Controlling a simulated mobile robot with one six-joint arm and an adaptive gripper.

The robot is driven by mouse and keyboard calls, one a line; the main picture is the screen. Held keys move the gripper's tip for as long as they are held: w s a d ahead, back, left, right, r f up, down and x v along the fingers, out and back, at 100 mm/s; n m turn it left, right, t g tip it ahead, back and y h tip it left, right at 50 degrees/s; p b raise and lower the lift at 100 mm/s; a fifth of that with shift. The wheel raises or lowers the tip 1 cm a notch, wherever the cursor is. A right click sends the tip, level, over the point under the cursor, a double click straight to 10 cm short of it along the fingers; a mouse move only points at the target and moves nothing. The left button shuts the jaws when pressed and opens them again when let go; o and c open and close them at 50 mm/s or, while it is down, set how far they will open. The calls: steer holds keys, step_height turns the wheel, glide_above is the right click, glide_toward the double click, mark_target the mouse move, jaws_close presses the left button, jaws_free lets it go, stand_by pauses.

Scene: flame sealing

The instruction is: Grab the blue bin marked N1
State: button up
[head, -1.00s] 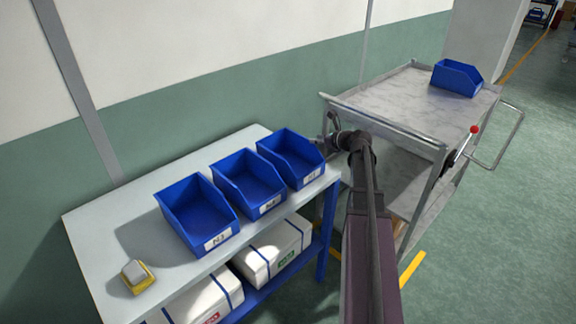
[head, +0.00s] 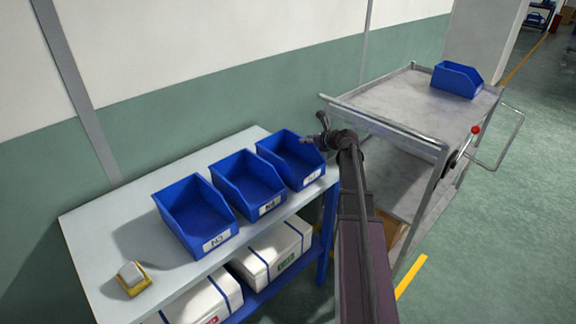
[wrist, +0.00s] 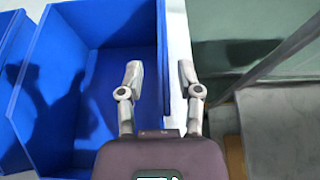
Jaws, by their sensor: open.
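Three blue bins stand in a row on the bench: a left bin (head: 196,212), a middle bin (head: 246,184) and a right bin (head: 296,152). Each has a white front label; the lettering is too small to read surely, so I cannot tell which is N1. My gripper (head: 312,138) is at the right bin's right side, open and empty. In the wrist view, my gripper (wrist: 160,77) has its left finger over the inside of the right bin (wrist: 95,85) and its right finger outside, with the bin's right wall between them. Contact cannot be told.
The pale bench (head: 100,225) has a yellow and white block (head: 133,278) near its left end. White boxes (head: 280,250) lie on the shelf below. A metal cart (head: 395,97) stands to the right, with another blue bin (head: 456,79) on top. The wall is close behind.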

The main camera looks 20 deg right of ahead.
steer(key=shift+x, duration=1)
jaws_close()
